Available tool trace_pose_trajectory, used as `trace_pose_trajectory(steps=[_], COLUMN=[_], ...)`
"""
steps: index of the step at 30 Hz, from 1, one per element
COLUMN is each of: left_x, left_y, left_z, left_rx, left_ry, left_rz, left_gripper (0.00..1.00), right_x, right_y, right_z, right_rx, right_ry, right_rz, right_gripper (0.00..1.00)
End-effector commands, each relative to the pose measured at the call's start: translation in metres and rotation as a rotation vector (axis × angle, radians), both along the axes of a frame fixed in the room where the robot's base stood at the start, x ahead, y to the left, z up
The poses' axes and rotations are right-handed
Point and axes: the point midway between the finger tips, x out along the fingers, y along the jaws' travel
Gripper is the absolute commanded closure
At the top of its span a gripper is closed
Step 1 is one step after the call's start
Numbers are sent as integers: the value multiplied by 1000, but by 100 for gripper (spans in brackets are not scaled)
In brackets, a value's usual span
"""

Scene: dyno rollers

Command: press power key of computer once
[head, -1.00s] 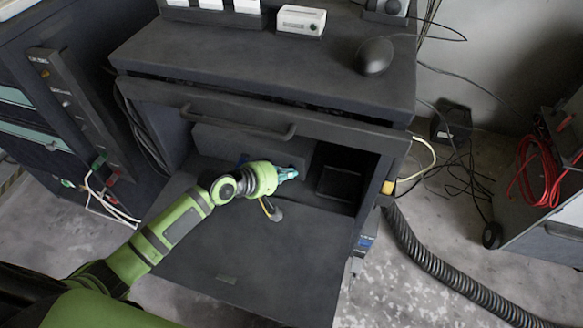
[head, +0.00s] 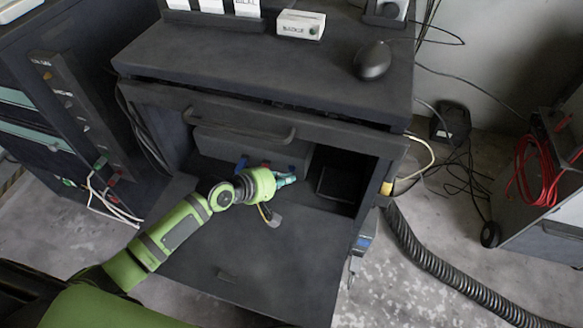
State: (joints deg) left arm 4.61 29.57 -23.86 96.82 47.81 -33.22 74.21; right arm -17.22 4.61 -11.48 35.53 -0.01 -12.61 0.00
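The computer appears to be the dark grey box (head: 240,143) inside the open lower compartment of the cabinet. Small blue and red spots show low on its front; I cannot make out a power key. My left arm reaches in from the lower left, over the lowered door. My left gripper (head: 286,181) is just in front of the box's lower right part, pointing right. Its fingers are small and partly hidden, so I cannot tell whether they are open or shut, or whether they touch the box. My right gripper is not in view.
The cabinet's folded-down door (head: 250,260) lies below my arm. A handle bar (head: 240,133) crosses above the opening. A black mouse (head: 373,59) and a white box (head: 301,24) sit on top. A corrugated hose (head: 430,265) runs along the floor at right.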

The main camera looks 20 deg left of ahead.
Motion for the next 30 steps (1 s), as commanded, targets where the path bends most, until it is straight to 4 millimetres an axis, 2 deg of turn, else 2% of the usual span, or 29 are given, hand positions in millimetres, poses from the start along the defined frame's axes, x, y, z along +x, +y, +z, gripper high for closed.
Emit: trace_pose_trajectory(steps=[16,30], left_x=[-47,-50], left_y=[2,2], left_z=[2,0], left_rx=[1,1], left_ry=[2,1], left_rz=[-1,0], left_gripper=[100,100], right_x=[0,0], right_y=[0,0], right_z=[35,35], right_rx=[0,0], right_ry=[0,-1], right_rz=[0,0], right_gripper=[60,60])
